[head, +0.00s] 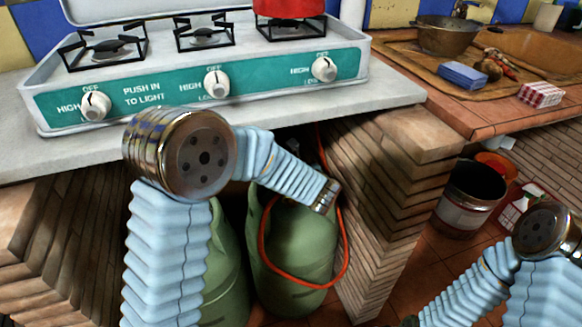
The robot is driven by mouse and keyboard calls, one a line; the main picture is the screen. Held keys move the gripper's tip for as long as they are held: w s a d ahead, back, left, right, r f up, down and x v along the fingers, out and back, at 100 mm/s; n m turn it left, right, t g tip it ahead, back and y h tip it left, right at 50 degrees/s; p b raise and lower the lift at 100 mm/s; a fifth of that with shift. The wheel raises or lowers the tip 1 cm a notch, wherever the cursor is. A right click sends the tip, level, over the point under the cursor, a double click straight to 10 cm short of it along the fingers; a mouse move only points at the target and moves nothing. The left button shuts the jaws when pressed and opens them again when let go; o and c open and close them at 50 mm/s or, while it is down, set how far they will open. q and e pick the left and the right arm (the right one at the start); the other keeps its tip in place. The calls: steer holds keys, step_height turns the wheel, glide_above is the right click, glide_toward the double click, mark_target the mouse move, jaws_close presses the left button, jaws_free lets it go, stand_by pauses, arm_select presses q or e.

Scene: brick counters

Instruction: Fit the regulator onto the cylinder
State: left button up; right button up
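Two green gas cylinders stand under the counter. The right cylinder (303,262) is partly covered by my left forearm, and the left cylinder (226,275) is partly behind my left arm. An orange hose (346,262) hangs from under the counter and loops in front of the right cylinder. I cannot make out the regulator or the right cylinder's valve clearly. My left gripper (327,196) is in front of the right cylinder's upper right side, beside the hose. Its fingers are too small to tell whether they hold anything. My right forearm runs out at the bottom edge, and its fingers do not show.
A stove (200,75) with a red pot (290,14) stands on the counter (400,95) above the cylinders. A brick pillar (385,185) bounds the space on the right. A metal bucket (468,200) stands on the tiled floor beyond it.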

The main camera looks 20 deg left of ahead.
arm_select(q)
steer(key=shift+b, duration=1)
stand_by(1.4)
steer(key=shift+f+b, duration=1.35)
steer(key=shift+b, duration=0.9)
stand_by(1.7)
steer(key=shift+f+b, duration=0.3)
steer(key=shift+b, duration=0.45)
stand_by(0.9)
